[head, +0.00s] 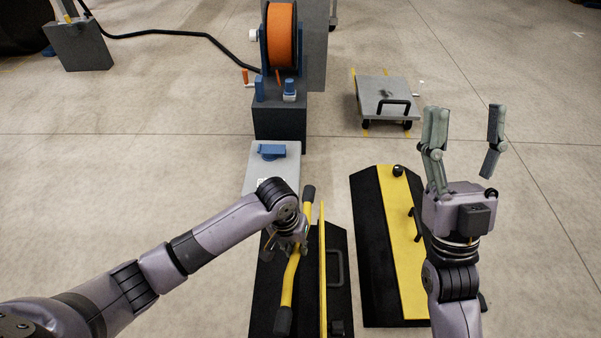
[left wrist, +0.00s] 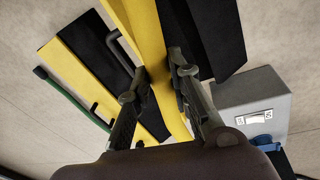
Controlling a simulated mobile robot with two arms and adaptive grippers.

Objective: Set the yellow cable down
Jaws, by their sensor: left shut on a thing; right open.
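The yellow cable (head: 289,282) has black ends and runs lengthwise over the left black ramp (head: 265,290), left of its raised yellow lid (head: 322,270). My left gripper (head: 291,240) is shut on the cable's middle, with its fingers partly hidden by the wrist. I cannot tell whether the cable touches the ramp. In the left wrist view my left gripper (left wrist: 158,88) has yellow between its fingers, where cable and lid are hard to separate. My right gripper (head: 466,140) is open and empty, raised beyond the right ramp.
The right ramp (head: 375,250) has a yellow lid (head: 402,240) lying flat. A grey case (head: 262,178) stands just beyond the left ramp. Farther back are an orange reel (head: 282,35) and a grey trolley (head: 380,92). A green cable (left wrist: 68,98) lies at left in the left wrist view.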

